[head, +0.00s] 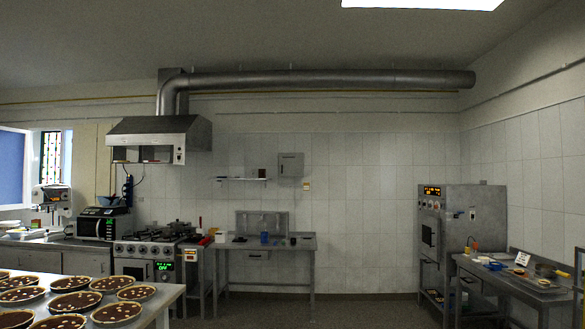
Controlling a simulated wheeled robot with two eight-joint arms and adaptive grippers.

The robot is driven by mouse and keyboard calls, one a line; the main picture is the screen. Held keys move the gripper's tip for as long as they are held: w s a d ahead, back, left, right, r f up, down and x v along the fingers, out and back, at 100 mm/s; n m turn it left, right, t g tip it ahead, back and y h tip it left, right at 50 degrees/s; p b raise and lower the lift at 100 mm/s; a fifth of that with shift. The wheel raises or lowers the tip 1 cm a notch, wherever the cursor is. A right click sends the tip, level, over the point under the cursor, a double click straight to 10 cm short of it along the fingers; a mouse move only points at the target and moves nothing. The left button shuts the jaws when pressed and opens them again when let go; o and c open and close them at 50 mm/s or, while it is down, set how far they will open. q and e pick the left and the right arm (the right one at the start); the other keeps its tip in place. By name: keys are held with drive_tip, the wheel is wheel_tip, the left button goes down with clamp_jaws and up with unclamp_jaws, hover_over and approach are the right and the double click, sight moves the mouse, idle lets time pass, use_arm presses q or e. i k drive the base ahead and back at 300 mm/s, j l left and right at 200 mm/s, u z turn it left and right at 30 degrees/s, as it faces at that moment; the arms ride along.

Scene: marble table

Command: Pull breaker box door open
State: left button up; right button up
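A small grey box (291,165), which looks like the breaker box, is mounted on the tiled back wall near the middle of the head view. Its front looks closed, with a small dark mark on it. It is far off and small, so its latch and hinge side are hard to make out. Neither of my grippers shows in the head view.
A steel table (305,243) stands against the wall below the box, and a shelf (240,179) is to its left. A stove (150,250) is further left. Pies crowd the near-left table (165,296). A steel oven (480,225) stands right. The middle floor (365,311) is clear.

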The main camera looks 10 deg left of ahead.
sight(290, 163)
drive_tip(key=i+u, duration=0.2)
drive_tip(key=i, duration=5.5)
drive_tip(key=j+u, duration=0.05)
drive_tip(key=j, duration=0.15)
